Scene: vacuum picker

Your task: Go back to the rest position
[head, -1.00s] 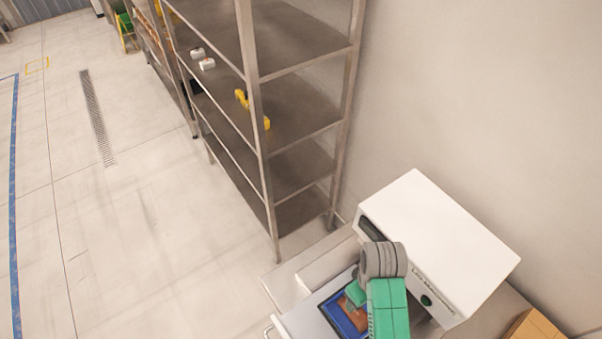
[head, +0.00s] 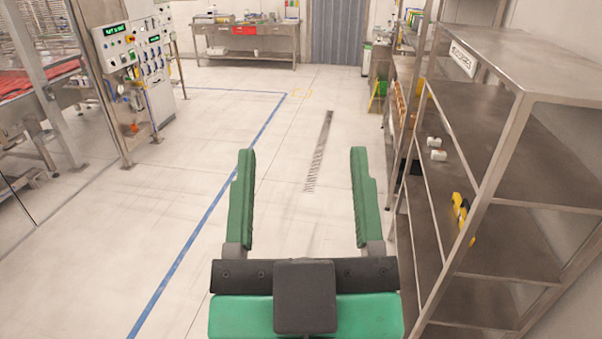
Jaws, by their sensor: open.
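My gripper (head: 304,178) is in the lower middle of the head view, pointing away from me. Its two green fingers stand wide apart, with only floor visible between them. It holds nothing. The green and black body of the gripper fills the bottom middle of the picture.
A metal shelf rack (head: 520,105) stands close on the right, with a yellow object (head: 461,213) and small white items (head: 437,149) on it. A control panel (head: 128,60) stands at the left. A workbench (head: 245,42) is at the back. The floor (head: 270,190) ahead is clear.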

